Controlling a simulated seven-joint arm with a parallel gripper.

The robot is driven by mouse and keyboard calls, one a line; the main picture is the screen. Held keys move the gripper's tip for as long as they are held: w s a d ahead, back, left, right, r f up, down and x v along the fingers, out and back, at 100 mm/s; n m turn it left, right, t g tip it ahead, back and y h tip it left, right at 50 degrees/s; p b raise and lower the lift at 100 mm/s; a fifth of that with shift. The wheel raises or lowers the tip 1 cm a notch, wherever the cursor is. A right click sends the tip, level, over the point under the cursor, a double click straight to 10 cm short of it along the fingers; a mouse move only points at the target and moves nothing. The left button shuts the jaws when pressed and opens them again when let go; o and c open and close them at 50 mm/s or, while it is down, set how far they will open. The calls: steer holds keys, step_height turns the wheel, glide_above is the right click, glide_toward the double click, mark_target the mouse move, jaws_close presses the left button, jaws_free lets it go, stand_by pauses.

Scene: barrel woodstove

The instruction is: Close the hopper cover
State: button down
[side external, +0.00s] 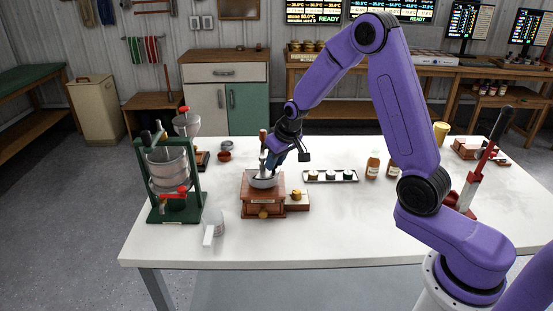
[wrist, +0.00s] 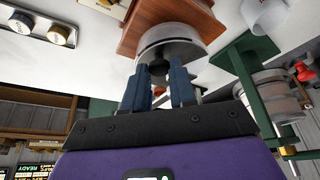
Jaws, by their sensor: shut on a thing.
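A wooden grinder (side external: 262,200) stands on the white table, with a round metal hopper (side external: 262,181) on top. The hopper also shows in the wrist view (wrist: 188,46). A light upright piece and a wooden knob (side external: 262,136) rise above the hopper. My gripper (side external: 270,166) is at the hopper from above and to the right. In the wrist view my gripper's blue fingers (wrist: 160,80) reach the hopper, with a small grey part between them. It seems to be part of the hopper cover, but the fingers hide most of it. I cannot tell the cover's exact angle.
The table's front middle is clear.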

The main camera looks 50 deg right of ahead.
mark_target(264, 174)
steer(key=a+m+h, duration=0.1)
steer(key=m, duration=0.2)
steer(key=a+m+h, duration=0.1)
steer(key=m, duration=0.1)
steer(key=shift+a+m+g, duration=0.2)
steer(key=shift+m+g, duration=0.1)
steer(key=shift+m, duration=0.1)
steer(key=m, duration=0.2)
steer(key=a+m+g+h, duration=0.1)
steer(key=shift+w, duration=0.25)
steer(key=shift+w+a+m+g+h, duration=0.25)
steer(key=shift+a+m+g, duration=0.1)
steer(key=shift+m, duration=0.7)
steer(key=shift+w+a+m+g+h, duration=0.2)
steer(key=shift+m+g, duration=0.15)
steer(key=shift+m, duration=0.7)
steer(key=c, duration=0.9)
jaws_free()
steer(key=v, duration=1.7)
steer(key=shift+s+a+r, duration=0.15)
